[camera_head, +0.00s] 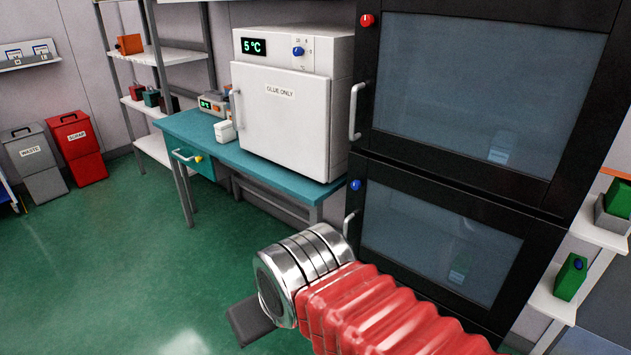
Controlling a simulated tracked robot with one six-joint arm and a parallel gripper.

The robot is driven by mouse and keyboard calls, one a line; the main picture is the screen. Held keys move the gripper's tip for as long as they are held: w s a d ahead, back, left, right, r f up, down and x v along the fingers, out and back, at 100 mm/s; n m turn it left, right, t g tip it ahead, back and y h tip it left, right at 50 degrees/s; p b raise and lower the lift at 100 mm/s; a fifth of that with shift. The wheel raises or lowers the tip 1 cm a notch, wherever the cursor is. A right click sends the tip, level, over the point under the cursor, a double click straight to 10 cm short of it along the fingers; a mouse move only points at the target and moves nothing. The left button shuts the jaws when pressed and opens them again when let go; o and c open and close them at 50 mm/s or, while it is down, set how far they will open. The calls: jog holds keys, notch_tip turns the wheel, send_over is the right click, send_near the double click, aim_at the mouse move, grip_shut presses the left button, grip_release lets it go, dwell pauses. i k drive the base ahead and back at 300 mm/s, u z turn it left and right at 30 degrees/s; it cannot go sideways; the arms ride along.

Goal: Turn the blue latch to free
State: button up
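A small round blue latch (355,185) sits at the upper left corner of the lower black cabinet door (435,240), above that door's handle (350,222). The door looks closed. I cannot make out which way the latch is turned. My arm, with a red bellows sleeve and chrome rings, reaches in from the bottom right, below and in front of the latch. Of my gripper (250,320) only a dark grey part shows, low and left of the latch and apart from it. Its fingers are mostly hidden.
A red latch (367,20) is on the upper cabinet door (490,85). A white fridge (285,110) with a blue knob stands on a teal bench (205,135) to the left. A shelf (550,300) with green boxes is at right. Green floor is clear at left.

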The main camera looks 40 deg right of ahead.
aim_at(356, 184)
jog(key=u, duration=0.35)
jog(key=i, duration=1)
jog(key=u, duration=0.35)
